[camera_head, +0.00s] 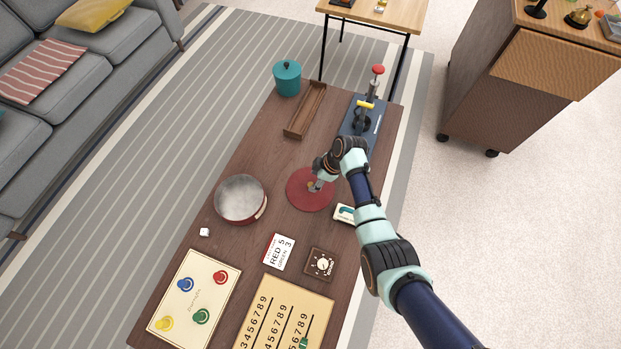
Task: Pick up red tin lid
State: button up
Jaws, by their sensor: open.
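The red tin lid (303,200) is a flat, round red disc lying on the dark wooden table (225,252). A small knob seems to stand near its middle, partly hidden by my gripper. My gripper (315,185) is over the lid with its fingers pointing down at the middle. It is open. I cannot tell whether the fingers touch the knob. A round, open tin (258,213) with a red side and a pale inside stands to the left of the lid.
A blue board with a red-knobbed lever (377,70) stands behind my arm. A wooden tray (291,133) and a teal pot (288,80) are at the back. Cards (281,240), a dial box (321,263) and game boards (220,278) lie in front. A small white cube (205,232) is near the tin.

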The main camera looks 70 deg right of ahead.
jog(key=b+x, duration=0.1)
jog(key=x, duration=0.1)
jog(key=b+x, duration=0.2)
jog(key=shift+a+f, duration=0.15)
jog(key=shift+f, duration=0.3)
jog(key=shift+r, duration=0.15)
grip_shut()
notch_tip(320, 180, up, 20)
jog(key=p, duration=1.1)
